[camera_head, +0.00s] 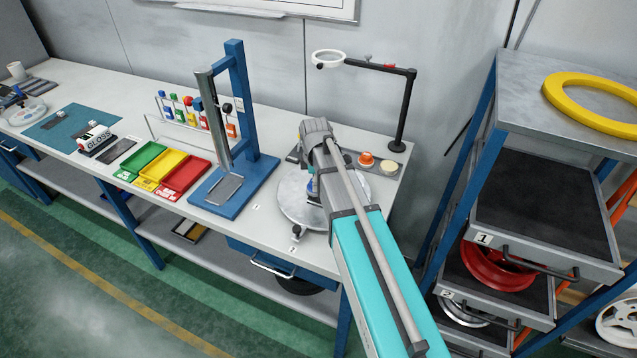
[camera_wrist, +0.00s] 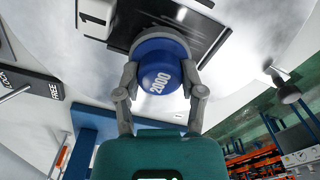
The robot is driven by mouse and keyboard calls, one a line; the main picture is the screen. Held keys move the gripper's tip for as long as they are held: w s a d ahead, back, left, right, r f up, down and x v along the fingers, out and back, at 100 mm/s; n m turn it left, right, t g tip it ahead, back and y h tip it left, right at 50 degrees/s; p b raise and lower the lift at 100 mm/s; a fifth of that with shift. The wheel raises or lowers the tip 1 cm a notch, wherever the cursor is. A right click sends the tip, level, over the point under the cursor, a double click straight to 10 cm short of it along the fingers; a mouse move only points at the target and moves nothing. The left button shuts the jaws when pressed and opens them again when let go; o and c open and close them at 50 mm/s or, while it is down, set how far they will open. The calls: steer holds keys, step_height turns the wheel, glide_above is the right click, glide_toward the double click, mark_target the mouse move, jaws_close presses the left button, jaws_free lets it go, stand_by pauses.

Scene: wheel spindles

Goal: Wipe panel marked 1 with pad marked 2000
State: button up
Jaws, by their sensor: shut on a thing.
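The pad marked 2000 (camera_wrist: 160,62) is a round blue knob with a grey base. My gripper (camera_wrist: 160,85) is shut on it, a finger at each side. A bit of blue also shows under the gripper in the head view (camera_head: 314,188). The dark glossy panel (camera_wrist: 208,36) with a white label reading 1 (camera_wrist: 93,18) is on the round grey disc (camera_head: 293,203). The pad overlaps the panel in the wrist view. I cannot tell whether they touch. In the head view my arm hides the panel.
An orange pad (camera_head: 366,158) and a cream pad (camera_head: 391,168) sit on a dark tray behind my arm. A ring lamp (camera_head: 404,110) stands at the back. A blue press stand (camera_head: 244,130) is to the left. A drawer rack (camera_head: 540,205) stands to the right.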

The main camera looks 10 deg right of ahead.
steer(key=shift+r, duration=0.15)
step_height(320, 180, up, 6)
steer(key=p, duration=0.6)
stand_by(0.6)
steer(key=shift+r+p, duration=1.4)
steer(key=shift+p, duration=0.15)
steer(key=shift+f, duration=0.1)
step_height(320, 180, down, 3)
steer(key=b, duration=0.3)
steer(key=shift+f+b, duration=0.2)
steer(key=shift+b, duration=0.1)
steer(key=shift+r, duration=0.1)
